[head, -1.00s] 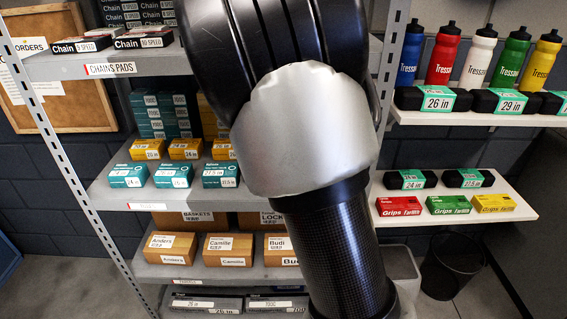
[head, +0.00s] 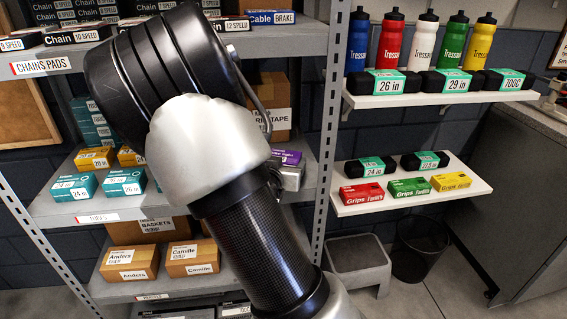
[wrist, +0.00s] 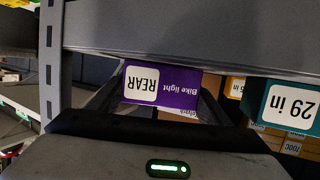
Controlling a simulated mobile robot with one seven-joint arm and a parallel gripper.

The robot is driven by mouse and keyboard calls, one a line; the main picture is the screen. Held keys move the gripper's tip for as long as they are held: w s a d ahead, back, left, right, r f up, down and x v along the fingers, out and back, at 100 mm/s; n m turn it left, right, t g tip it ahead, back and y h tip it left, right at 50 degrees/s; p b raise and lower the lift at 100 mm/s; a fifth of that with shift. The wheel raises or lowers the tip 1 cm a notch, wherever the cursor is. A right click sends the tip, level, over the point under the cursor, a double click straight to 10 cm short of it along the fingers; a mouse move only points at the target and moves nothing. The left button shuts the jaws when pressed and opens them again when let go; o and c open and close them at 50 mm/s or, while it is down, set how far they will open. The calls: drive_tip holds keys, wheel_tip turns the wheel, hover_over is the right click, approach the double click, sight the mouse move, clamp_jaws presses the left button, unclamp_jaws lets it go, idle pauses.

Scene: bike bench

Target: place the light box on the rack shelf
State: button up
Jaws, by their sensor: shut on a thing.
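A purple light box (wrist: 162,84), labelled "Bike light REAR", is between the two dark fingers of my gripper (wrist: 160,103), upside down in the wrist view. The gripper is shut on it. In the head view, a purple box (head: 287,157) shows at the right part of the middle rack shelf (head: 150,205), partly behind my arm.
Teal boxes (head: 122,182) and yellow boxes (head: 94,157) stand left on the same shelf. A teal "29 in" box (wrist: 290,105) is close beside the held box in the wrist view. The rack's perforated upright (head: 329,140) stands to the right. Brown boxes (head: 130,262) are below.

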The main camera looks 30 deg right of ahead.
drive_tip(key=shift+f, duration=0.2)
drive_tip(key=o, duration=1.1)
drive_tip(key=shift+r, duration=0.1)
